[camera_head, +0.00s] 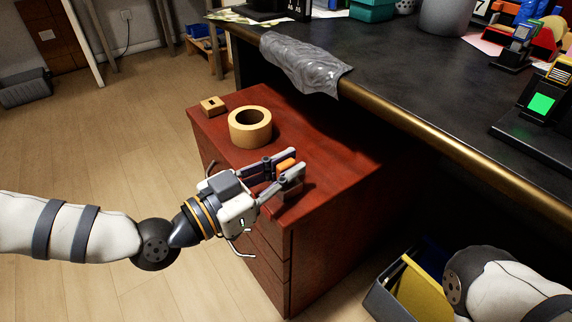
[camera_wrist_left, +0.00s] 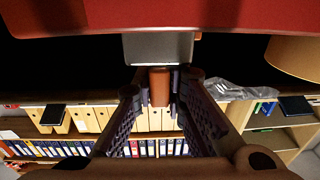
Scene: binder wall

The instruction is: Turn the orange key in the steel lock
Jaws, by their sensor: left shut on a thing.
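The orange key (camera_head: 287,164) is between the fingers of my left gripper (camera_head: 290,168), over the top of the red-brown cabinet (camera_head: 345,180). In the left wrist view the key (camera_wrist_left: 159,88) stands between the two fingertips, and my left gripper (camera_wrist_left: 160,95) is shut on it. The steel lock (camera_wrist_left: 158,47) shows there as a grey block against the red surface, at the key's far end. I cannot tell how deep the key sits in it. My right gripper is out of view.
A tape roll (camera_head: 250,127) and a small wooden block (camera_head: 213,105) stand on the cabinet behind my left gripper. The black desk (camera_head: 420,75) with a gold edge overhangs at right. A bin with yellow contents (camera_head: 421,287) is at lower right, near my right arm.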

